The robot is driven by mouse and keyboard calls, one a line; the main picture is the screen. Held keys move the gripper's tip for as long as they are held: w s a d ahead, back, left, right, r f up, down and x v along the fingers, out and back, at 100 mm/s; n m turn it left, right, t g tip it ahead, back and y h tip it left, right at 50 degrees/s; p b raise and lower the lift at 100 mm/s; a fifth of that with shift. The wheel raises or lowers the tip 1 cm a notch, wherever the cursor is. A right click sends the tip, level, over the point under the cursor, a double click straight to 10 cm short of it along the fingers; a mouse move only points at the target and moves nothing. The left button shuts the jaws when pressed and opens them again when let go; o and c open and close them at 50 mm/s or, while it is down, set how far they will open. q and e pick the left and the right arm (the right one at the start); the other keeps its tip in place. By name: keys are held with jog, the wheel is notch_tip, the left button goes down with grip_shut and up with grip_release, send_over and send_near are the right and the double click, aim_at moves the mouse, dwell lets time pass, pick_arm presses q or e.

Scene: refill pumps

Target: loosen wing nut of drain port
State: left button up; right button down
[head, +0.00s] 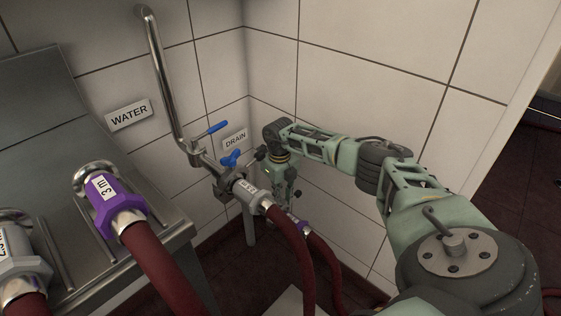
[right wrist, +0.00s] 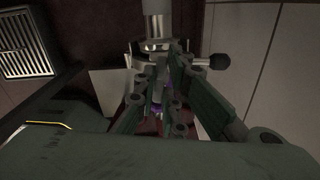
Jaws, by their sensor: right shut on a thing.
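The drain port stands low in the corner under the DRAIN sign (head: 235,139), mostly hidden behind my right gripper and a hose. In the right wrist view its metal pipe and collar (right wrist: 157,45) show ahead of the fingers. A black knob on a metal stem (right wrist: 220,61), part of the wing nut hardware, sticks out to the right of the collar. My right gripper (head: 282,190) reaches down to the port. In the right wrist view its fingers (right wrist: 165,75) are closed together at the port, shut on the wing nut; their grip is largely hidden. My left gripper is not in view.
A water pipe with blue valve handles (head: 230,158) and a grey coupling (head: 247,193) stands left of my right arm. Dark red hoses (head: 290,240) hang in front. A steel counter (head: 180,222) with purple coupling (head: 110,205) is at left. A floor grate (right wrist: 25,43) shows in the wrist view.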

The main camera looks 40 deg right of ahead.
jog(key=n, duration=0.5)
jog(key=shift+a+n, duration=0.1)
jog(key=shift+n, duration=0.2)
jog(key=n, duration=0.4)
jog(key=shift+n, duration=0.3)
jog(key=n+b, duration=0.1)
jog(key=n, duration=0.3)
jog(key=shift+s+a, duration=0.1)
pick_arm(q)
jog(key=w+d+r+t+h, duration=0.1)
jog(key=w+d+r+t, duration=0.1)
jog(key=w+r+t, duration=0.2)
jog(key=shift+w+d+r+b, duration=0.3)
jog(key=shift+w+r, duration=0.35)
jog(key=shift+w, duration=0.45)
pick_arm(e)
jog(key=shift+s+n, duration=0.15)
jog(key=shift+n, duration=2.75)
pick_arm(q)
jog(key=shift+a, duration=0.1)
pick_arm(e)
jog(key=c, duration=1.8)
grip_release()
jog(key=shift+c, duration=0.2)
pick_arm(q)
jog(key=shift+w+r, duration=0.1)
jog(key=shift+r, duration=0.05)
